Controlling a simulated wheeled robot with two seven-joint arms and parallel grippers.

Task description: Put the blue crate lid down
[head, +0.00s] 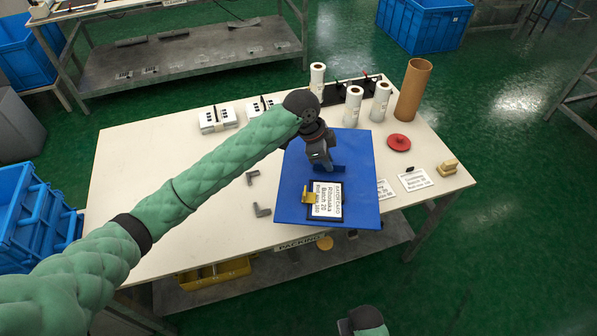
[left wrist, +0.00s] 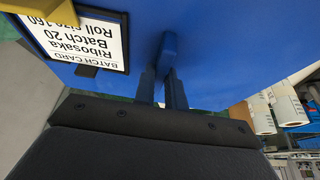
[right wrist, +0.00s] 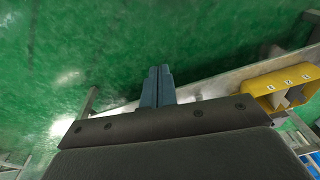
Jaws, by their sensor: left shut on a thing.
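The blue crate lid (head: 355,160) is a flat square panel over the front right of the white table. A framed batch card (head: 327,203) with a yellow clip (head: 309,197) is on it. My left gripper (head: 325,166) is shut on the lid's raised blue handle, which shows between the fingers in the left wrist view (left wrist: 168,55). The lid's near edge reaches past the table's front edge. I cannot tell whether its underside touches the table. My right gripper (right wrist: 156,85) is shut and empty, low in front of the table.
Paper rolls (head: 353,105), a brown tube (head: 412,90) and a red disc (head: 399,143) stand behind and right of the lid. White cards (head: 414,180) lie at its right. Grey brackets (head: 262,210) lie at its left. The table's left part (head: 140,180) is clear.

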